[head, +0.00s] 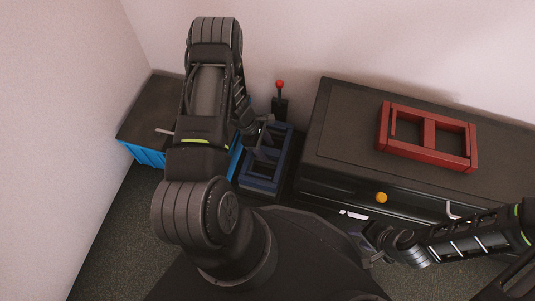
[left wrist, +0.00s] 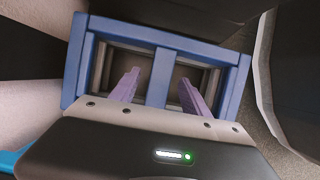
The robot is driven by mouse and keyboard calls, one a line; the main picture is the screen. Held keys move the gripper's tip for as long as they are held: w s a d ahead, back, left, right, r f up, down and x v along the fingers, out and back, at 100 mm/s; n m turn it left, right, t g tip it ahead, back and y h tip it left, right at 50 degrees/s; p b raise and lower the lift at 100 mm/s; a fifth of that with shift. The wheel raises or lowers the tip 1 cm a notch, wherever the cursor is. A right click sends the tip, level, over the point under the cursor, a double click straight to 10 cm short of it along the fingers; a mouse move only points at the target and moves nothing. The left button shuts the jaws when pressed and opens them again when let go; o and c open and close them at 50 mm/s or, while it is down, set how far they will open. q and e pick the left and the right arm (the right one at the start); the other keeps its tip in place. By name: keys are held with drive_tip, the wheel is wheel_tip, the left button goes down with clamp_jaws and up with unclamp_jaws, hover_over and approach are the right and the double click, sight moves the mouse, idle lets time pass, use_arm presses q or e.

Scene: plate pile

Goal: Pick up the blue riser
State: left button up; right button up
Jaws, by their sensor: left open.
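The blue riser (head: 259,186) is a dark blue rectangular frame with a middle bar and two openings. It stands low between the blue-sided crate and the black cabinet in the head view, partly hidden by my left arm. In the left wrist view the riser (left wrist: 165,33) fills the upper middle. My left gripper (left wrist: 159,82) is open, with one finger on each side of the middle bar; I cannot tell whether they touch it. My left gripper (head: 262,129) shows only partly in the head view. My right gripper (head: 371,246) is low at the cabinet's front, away from the riser.
A black cabinet (head: 330,150) stands right of the riser, with an orange knob (head: 381,198) on its front and a red riser (head: 428,138) on top. A red-balled lever (head: 280,86) stands behind the riser. A blue-sided crate (head: 147,155) is at the left wall.

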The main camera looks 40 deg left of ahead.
use_arm(q)
drive_tip(key=shift+x, duration=0.9)
clamp_jaws()
drive_tip(key=shift+r, duration=0.1)
idle(1.0)
